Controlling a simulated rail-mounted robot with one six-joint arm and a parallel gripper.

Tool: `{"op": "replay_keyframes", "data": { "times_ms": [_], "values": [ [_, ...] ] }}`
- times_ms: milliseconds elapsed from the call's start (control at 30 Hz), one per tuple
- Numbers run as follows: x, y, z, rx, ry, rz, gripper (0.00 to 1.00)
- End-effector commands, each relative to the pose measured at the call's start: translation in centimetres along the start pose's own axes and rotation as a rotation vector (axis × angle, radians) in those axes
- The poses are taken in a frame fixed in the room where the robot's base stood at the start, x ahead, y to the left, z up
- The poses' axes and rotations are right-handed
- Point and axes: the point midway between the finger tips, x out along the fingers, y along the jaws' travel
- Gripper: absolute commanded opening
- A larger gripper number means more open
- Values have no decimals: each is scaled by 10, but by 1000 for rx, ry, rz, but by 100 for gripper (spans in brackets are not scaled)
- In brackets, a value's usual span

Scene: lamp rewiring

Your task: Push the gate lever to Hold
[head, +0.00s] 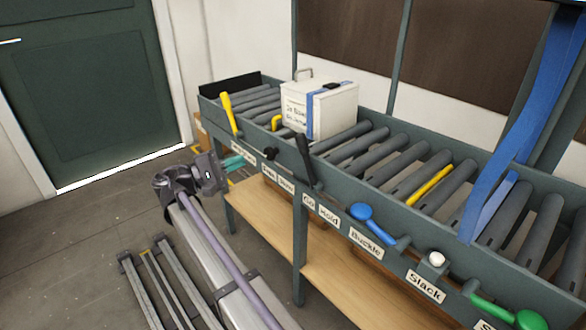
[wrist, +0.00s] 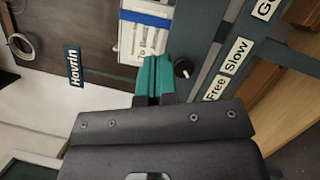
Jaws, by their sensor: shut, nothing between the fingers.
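The gate lever (head: 306,160) is a black handle on the conveyor's front rail in the head view. Its top leans to the left, above the Go label (head: 308,203) and left of the Hold label (head: 328,217). My gripper (head: 240,161) has teal fingers and is shut and empty, left of the lever and apart from it. In the wrist view my gripper (wrist: 155,62) shows its fingers together near a black knob (wrist: 183,68). I do not make out the lever in the wrist view.
A white box (head: 340,110) with a blue strap stands on the rollers behind the lever. A yellow lever (head: 229,112) and the black knob (head: 270,154) are near my gripper. A blue lever (head: 370,220) and green handle (head: 500,312) are farther right. A blue strap (head: 520,130) hangs at right.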

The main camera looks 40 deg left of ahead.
Motion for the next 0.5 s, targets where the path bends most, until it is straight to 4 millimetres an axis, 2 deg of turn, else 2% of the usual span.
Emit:
{"op": "replay_keyframes", "data": {
  "times_ms": [333,500],
  "values": [
    [2,3,1,0,-2,5,0],
    [20,3,2,0,-2,4,0]
  ]
}}
